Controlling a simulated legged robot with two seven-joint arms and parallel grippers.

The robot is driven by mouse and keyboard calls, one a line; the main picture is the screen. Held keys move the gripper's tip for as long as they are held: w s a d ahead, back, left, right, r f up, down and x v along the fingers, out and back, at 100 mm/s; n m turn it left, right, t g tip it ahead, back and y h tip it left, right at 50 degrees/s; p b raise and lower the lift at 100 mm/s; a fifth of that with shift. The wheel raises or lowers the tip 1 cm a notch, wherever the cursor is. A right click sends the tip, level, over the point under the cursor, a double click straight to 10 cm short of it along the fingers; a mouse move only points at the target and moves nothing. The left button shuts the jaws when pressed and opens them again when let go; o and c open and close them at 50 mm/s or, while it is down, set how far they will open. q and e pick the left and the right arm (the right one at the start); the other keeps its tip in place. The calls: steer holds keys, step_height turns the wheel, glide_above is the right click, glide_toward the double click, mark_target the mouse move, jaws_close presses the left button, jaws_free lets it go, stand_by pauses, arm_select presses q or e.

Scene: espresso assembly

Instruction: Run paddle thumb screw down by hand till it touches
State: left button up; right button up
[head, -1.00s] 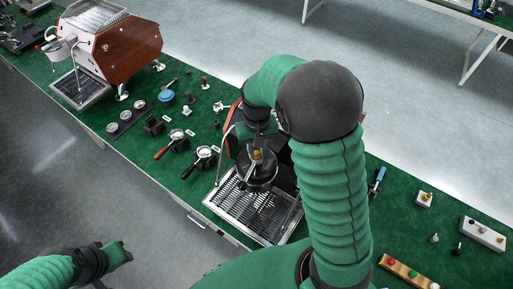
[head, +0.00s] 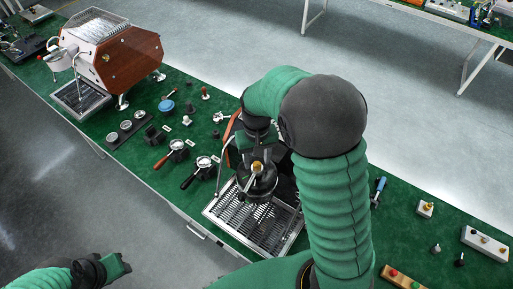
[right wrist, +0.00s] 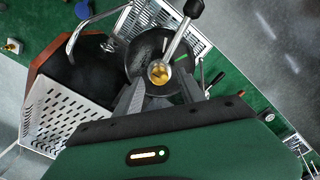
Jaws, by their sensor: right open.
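The brass thumb screw (right wrist: 159,72) sits on top of the round black group head (right wrist: 150,45), at the root of a silver paddle bar with a black knob (right wrist: 193,8). In the head view the brass screw (head: 257,168) shows just below my right wrist. My right gripper (right wrist: 161,84) is open, with one finger on each side of the brass screw; whether either finger touches it cannot be told. My left gripper (head: 117,267) is low at the left, away from the machine; its jaws are not clear.
The drip tray (head: 239,216) lies below the group head. Portafilters (head: 200,168), small tools and a blue-topped item (head: 166,106) lie left on the green bench. A second espresso machine (head: 115,55) stands at the far left. Small blocks (head: 485,243) lie at the right.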

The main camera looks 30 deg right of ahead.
mark_target(257, 163)
arm_select(q)
steer(key=b+x, duration=0.2)
steer(key=shift+s+f+b, duration=0.2)
steer(key=shift+f+b, duration=0.15)
steer(key=shift+f, duration=0.15)
arm_select(e)
step_height(257, 163, up, 16)
arm_select(q)
steer(key=shift+s, duration=0.1)
arm_select(e)
steer(key=shift+f, duration=0.15)
